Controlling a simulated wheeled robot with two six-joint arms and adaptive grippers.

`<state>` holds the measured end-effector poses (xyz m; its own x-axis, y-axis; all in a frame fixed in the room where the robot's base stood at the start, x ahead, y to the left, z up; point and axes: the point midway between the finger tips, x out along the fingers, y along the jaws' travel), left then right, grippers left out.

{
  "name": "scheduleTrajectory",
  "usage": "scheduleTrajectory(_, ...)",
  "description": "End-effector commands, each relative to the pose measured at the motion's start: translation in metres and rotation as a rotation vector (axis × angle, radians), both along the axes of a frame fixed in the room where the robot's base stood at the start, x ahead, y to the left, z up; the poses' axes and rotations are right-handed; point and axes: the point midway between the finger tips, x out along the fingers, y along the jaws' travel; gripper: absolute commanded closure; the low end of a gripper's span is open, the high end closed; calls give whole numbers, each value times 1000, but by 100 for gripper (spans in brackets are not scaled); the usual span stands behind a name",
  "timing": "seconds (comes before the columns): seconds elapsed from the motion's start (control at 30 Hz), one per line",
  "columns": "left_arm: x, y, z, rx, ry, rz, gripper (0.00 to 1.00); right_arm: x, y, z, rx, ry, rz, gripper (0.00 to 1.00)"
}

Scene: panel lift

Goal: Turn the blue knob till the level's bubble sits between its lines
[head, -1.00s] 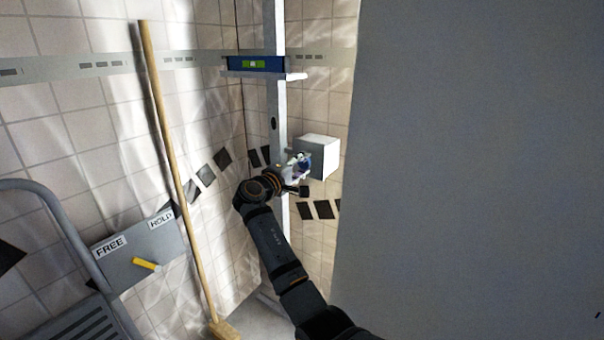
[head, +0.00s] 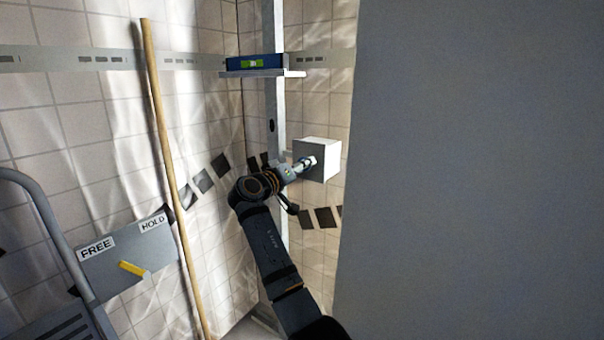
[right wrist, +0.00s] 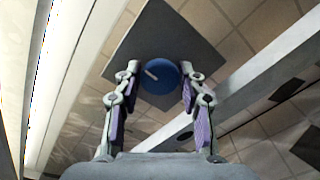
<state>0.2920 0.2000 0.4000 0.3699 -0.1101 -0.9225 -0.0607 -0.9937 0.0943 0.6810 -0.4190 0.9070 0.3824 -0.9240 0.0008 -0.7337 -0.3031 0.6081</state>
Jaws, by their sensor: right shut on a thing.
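The blue knob (right wrist: 160,77) has a white mark on its face and sits on a dark square plate in the right wrist view. My right gripper (right wrist: 158,82) has one fingertip on each side of the knob and is shut on it. In the head view my right gripper (head: 308,162) is at the front of the pale box (head: 328,158), and the knob is hidden there. The level (head: 270,62) is blue with a green vial and lies on a ledge on the upright post. Its bubble is too small to read. My left gripper is not in view.
A large grey panel (head: 470,170) fills the right side. A wooden broom (head: 165,130) leans at the left. A plate (head: 110,262) marked FREE and HOLD carries a yellow lever (head: 134,269). A grey step ladder (head: 45,215) stands at lower left.

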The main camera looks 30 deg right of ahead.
Motion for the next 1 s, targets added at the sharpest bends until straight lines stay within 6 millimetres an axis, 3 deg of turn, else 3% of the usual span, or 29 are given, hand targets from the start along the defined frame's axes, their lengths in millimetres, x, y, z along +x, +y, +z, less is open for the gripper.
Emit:
scheduleTrajectory(0.77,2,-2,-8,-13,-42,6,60,0,1,-3,39,-78,-1,91)
scheduleTrajectory(0.8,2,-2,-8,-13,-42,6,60,1,1,-3,39,-78,-1,54)
scheduleTrajectory(0.93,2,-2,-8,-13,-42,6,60,0,1,-3,38,-80,-1,38)
scheduleTrajectory(1.0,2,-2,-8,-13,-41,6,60,0,0,-2,37,-80,0,38)
